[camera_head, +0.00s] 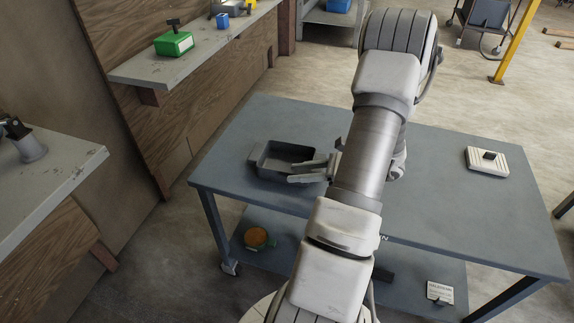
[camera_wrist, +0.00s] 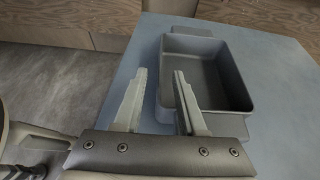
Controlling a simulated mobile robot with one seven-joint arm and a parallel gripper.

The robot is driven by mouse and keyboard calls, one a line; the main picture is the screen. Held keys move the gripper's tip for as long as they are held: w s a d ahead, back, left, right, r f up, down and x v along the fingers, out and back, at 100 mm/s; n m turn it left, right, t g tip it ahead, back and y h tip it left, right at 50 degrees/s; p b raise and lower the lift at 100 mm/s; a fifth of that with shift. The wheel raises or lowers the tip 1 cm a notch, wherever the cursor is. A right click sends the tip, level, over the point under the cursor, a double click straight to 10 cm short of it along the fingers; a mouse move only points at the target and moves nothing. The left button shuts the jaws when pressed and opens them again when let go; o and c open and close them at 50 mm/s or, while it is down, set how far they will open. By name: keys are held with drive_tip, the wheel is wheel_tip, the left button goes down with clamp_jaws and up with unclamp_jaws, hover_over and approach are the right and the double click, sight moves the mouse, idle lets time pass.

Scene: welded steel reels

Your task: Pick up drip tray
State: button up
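The drip tray (camera_head: 266,165) is a dark grey open rectangular box on the left part of the blue-grey table (camera_head: 430,200). It has a ledge-like grip at each end and looks empty. In the wrist view the drip tray (camera_wrist: 205,47) fills the right of centre. My gripper (camera_head: 302,170) is at the tray's right side in the head view. In the wrist view my gripper (camera_wrist: 160,72) is open, one finger outside the tray's left wall and the other overlapping that wall. I cannot tell whether it touches. My arm hides part of the table.
The lower shelf holds an orange and green round item (camera_head: 258,238) and a white label card (camera_head: 440,292). A wall shelf (camera_head: 200,55) with a green box (camera_head: 174,44) is at left.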

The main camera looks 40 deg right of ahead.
sight(282, 172)
drive_tip(key=x, duration=0.1)
drive_tip(key=b+x, duration=0.1)
drive_tip(key=x, duration=0.1)
drive_tip(key=b+x, duration=0.1)
drive_tip(key=x, duration=0.1)
drive_tip(key=shift+w+a+r, duration=0.1)
drive_tip(key=shift+w+r, duration=0.15)
drive_tip(key=shift+r, duration=0.05)
clamp_jaws()
idle(1.1)
